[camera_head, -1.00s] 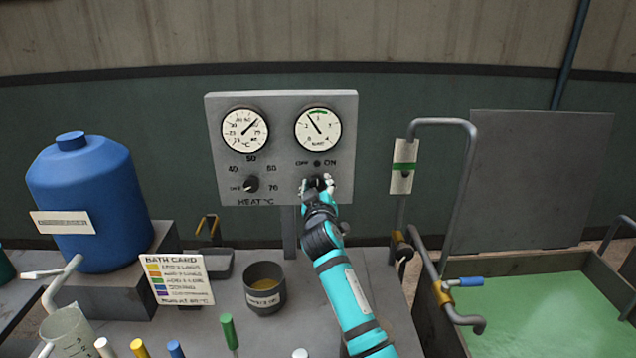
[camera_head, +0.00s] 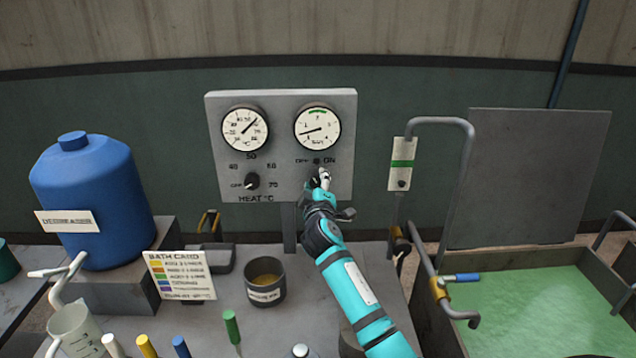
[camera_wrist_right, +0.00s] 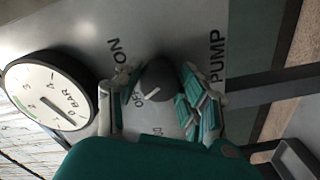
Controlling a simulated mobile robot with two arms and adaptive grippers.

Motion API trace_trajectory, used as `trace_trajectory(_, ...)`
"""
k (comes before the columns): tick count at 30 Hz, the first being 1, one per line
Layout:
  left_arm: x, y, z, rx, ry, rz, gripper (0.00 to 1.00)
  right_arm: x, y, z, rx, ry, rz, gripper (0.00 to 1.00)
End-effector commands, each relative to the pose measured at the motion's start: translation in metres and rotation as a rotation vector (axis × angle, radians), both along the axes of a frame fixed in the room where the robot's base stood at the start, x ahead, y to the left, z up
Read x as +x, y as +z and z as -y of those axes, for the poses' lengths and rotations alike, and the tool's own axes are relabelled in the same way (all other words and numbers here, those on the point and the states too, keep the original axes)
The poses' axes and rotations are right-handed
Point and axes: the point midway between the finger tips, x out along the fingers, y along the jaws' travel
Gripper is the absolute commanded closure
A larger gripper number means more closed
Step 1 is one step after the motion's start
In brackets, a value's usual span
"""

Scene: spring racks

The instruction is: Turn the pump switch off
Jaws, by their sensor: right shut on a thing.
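The pump switch is a dark round knob (camera_wrist_right: 160,82) on the grey panel (camera_head: 226,195), between the ON and OFF labels and beside the word PUMP in the right wrist view. Its white mark points toward the OFF label. My right gripper (camera_head: 322,180) is at the panel's lower right and hides most of the knob in the head view. In the right wrist view the fingers (camera_wrist_right: 155,95) are shut on the knob from both sides. The bar gauge (camera_head: 318,128) above has its needle low, pointing left and slightly down. My left gripper is not in view.
The heat knob (camera_head: 252,181) and temperature gauge (camera_head: 245,129) are on the panel's left half. A blue tank (camera_head: 82,200), bath card (camera_head: 180,277) and dark cup (camera_head: 265,290) stand left. A bent pipe (camera_head: 468,150) and green bath (camera_head: 545,300) are right.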

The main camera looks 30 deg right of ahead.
Motion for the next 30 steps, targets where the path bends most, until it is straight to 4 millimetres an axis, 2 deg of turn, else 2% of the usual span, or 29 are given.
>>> trace_trajectory(9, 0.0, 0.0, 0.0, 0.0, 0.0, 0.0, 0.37, 0.0, -0.003, -0.001, -0.003, 0.001, -0.007, 0.93)
trace_trajectory(10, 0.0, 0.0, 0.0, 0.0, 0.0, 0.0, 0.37, 0.0, -0.003, -0.001, -0.003, 0.001, -0.007, 0.58)
trace_trajectory(15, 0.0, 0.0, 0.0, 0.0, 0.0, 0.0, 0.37, 0.0, -0.002, -0.001, -0.003, 0.001, -0.005, 0.37)
trace_trajectory(25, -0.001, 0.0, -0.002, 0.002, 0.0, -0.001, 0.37, -0.004, -0.001, -0.003, -0.002, 0.001, -0.002, 0.37)
trace_trajectory(30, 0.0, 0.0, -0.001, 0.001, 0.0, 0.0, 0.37, -0.025, -0.002, -0.016, 0.0, 0.003, -0.004, 0.37)
